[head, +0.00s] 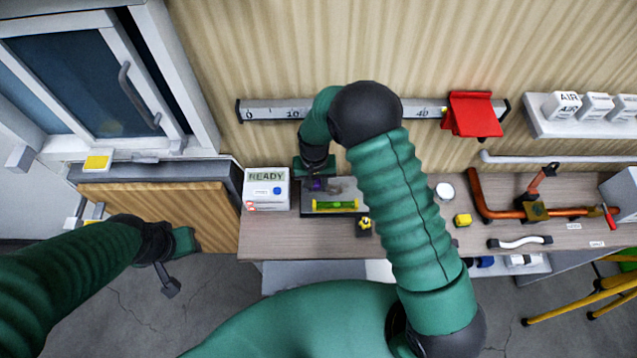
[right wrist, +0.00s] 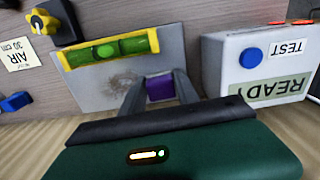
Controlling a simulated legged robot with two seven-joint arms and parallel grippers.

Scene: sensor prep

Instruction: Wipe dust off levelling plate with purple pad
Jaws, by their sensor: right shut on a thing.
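The levelling plate (right wrist: 92,92) is a grey plate with a yellow-green spirit level (right wrist: 110,48) along one edge. A brownish dust smudge (right wrist: 120,84) shows on the plate beside my right gripper's fingers. My right gripper (right wrist: 157,92) is shut on the purple pad (right wrist: 160,87), which is at the plate; I cannot tell whether it touches the surface. In the head view the pad (head: 317,184) shows as a small purple spot behind the spirit level (head: 334,205). My left gripper (head: 172,274) hangs over the floor, away from the bench; its jaw opening is unclear.
A white box (head: 266,190) marked READY stands just left of the plate. A yellow-knobbed part (head: 365,225) sits at the plate's front right. A ruler rail (head: 270,110) runs along the wall.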

